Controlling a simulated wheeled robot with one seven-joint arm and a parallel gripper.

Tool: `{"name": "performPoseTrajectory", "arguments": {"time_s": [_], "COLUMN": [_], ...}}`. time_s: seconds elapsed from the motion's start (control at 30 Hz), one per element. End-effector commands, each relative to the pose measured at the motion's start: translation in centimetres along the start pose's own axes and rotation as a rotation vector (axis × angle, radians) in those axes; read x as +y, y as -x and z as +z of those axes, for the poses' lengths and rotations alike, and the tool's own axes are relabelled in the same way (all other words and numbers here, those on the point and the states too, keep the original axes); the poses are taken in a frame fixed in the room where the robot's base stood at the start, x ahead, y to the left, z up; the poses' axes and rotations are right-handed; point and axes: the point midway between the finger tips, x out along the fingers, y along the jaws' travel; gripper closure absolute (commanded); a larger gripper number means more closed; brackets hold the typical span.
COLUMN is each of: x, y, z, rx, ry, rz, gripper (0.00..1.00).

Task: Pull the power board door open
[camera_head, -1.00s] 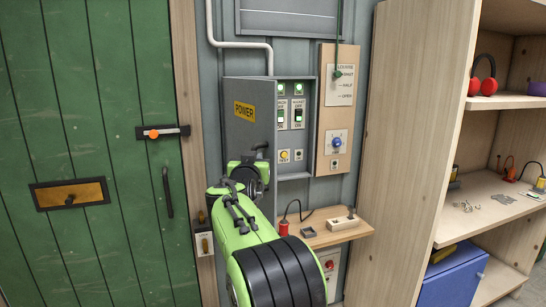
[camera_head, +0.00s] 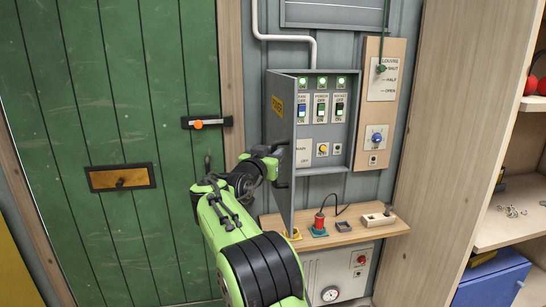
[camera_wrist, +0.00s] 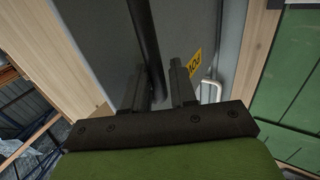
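The power board (camera_head: 330,165) is a grey wall box with green-lit switches and a yellow knob inside. Its grey door (camera_head: 285,190) is hinged at the left and stands well open, almost edge-on to the head camera. A yellow label (camera_head: 278,105) is on its outer face and also shows in the wrist view (camera_wrist: 195,64). My gripper (camera_head: 279,160) is at the door's outer face near its free edge. In the wrist view, a dark handle bar (camera_wrist: 145,35) runs down between my fingers (camera_wrist: 160,85). Whether both fingers press on it is unclear.
A green plank door (camera_head: 130,100) with a latch (camera_head: 200,124) is on the left. A wooden shelf (camera_head: 345,234) with a red plug (camera_head: 319,222) juts out below the board. A tall wooden shelf unit (camera_head: 425,150) stands at the right.

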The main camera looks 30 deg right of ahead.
Motion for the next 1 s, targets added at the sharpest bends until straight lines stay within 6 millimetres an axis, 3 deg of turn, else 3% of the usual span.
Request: {"name": "performPoseTrajectory", "arguments": {"time_s": [0.1,0.43,0.53,1.0], "x": [0.0,0.0,0.0,-0.1], "y": [-0.1,0.0,0.9,13.2], "z": [0.0,0.3,0.3,0.3], "rx": [0.000,-0.006,-0.007,-0.004], "ry": [0.000,0.002,0.002,0.001], "rz": [0.001,0.002,0.002,-0.002], "gripper": [0.62,0.62,0.62,0.62]}}
